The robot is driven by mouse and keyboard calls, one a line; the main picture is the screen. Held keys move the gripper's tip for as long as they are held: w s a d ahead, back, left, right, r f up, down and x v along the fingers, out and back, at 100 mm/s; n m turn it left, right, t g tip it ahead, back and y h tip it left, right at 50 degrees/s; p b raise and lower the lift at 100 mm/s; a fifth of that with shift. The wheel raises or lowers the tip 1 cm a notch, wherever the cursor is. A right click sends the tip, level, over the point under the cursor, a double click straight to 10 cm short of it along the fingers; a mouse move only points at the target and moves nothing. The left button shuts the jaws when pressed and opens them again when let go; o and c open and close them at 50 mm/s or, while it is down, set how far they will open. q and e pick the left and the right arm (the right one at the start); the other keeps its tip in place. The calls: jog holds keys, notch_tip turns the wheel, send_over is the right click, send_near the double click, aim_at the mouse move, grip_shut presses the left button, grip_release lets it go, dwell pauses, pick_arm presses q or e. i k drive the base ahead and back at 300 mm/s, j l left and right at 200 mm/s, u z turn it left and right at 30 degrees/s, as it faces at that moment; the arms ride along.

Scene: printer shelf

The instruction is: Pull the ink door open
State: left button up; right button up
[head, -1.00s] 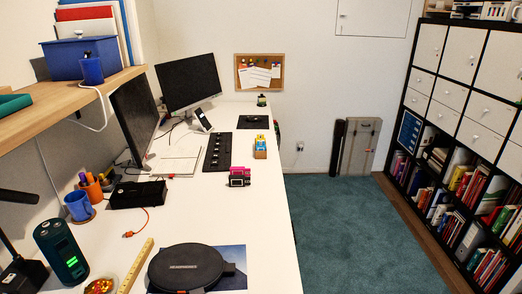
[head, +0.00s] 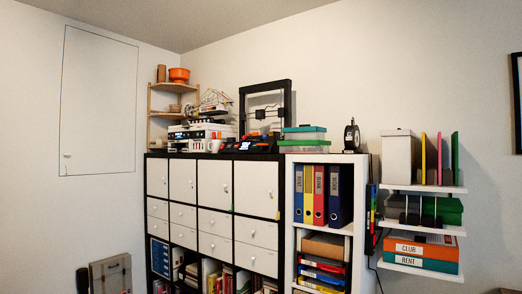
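A white, boxy machine (head: 204,131) that looks like a printer stands on top of the black shelf unit, left of the middle of the head view. It is small at this distance, and I cannot make out an ink door on it or whether one is open. A black upright frame (head: 288,105), which looks like a 3D printer, stands to its right on the same unit. Neither of my grippers is in view.
The black shelf unit (head: 197,218) has white doors and drawers above book compartments. A white shelf (head: 297,235) with binders stands at its right. Wall shelves (head: 423,188) hold boxes farther right. A folded grey case (head: 110,275) leans at the lower left.

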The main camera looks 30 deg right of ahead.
aim_at(198, 145)
jog(key=z, duration=0.5)
jog(key=i+l+z, duration=0.1)
jog(key=i+l, duration=0.65)
jog(key=i, duration=0.15)
jog(key=i+l, duration=0.4)
jog(key=i, duration=0.2)
jog(key=i+j+u, duration=0.15)
jog(key=i+u, duration=0.9)
jog(key=i, duration=0.2)
jog(key=i+j+z, duration=0.15)
jog(key=i+z, duration=0.35)
jog(key=i+j+z, duration=0.3)
jog(key=z, duration=0.15)
jog(key=i+j+z, duration=0.35)
jog(key=j+z, duration=0.15)
